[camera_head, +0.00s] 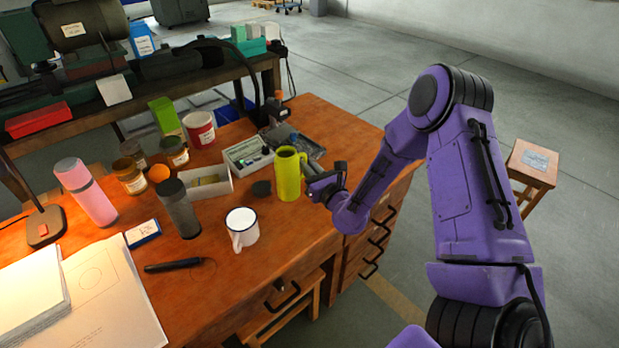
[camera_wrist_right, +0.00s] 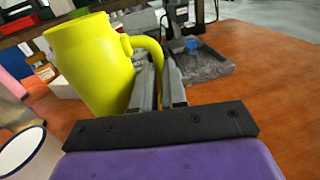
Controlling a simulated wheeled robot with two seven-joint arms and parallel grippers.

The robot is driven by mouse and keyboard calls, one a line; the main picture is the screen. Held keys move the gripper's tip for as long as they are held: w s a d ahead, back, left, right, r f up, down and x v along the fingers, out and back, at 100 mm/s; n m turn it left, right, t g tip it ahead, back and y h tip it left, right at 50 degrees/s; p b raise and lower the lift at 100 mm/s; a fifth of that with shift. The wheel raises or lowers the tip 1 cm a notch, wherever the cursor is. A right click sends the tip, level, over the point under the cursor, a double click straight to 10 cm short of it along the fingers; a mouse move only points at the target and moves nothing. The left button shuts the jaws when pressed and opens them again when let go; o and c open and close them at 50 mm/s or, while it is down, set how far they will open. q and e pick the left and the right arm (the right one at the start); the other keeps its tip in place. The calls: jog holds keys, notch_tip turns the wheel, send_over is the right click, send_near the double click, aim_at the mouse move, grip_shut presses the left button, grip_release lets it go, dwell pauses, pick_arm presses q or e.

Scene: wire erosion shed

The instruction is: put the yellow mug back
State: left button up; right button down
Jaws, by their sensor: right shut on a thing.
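The yellow mug (camera_head: 288,174) is a tall yellow-green mug near the right part of the wooden desk. It is upright in the head view and also fills the left of the right wrist view (camera_wrist_right: 88,65). My right gripper (camera_head: 317,183) is at its right side. In the right wrist view the fingers (camera_wrist_right: 160,82) are shut on the mug's handle. I cannot tell whether the mug's base touches the desk. My left gripper is not in view.
A meter box (camera_head: 248,153) and a grey tray (camera_head: 303,146) lie behind the yellow mug.

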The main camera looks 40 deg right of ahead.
jog(key=shift+w+d+f, duration=0.1)
jog(key=shift+w+f, duration=0.1)
jog(key=shift+f, duration=0.75)
jog(key=shift+w+d+f, duration=0.1)
jog(key=shift+w+f, duration=0.05)
jog(key=shift+f, duration=0.8)
jog(key=shift+s, duration=0.1)
jog(key=shift+f+b, duration=0.2)
jog(key=shift+b, duration=0.2)
jog(key=c, duration=1.2)
grip_release()
jog(key=shift+o, duration=0.2)
jog(key=shift+r, duration=0.1)
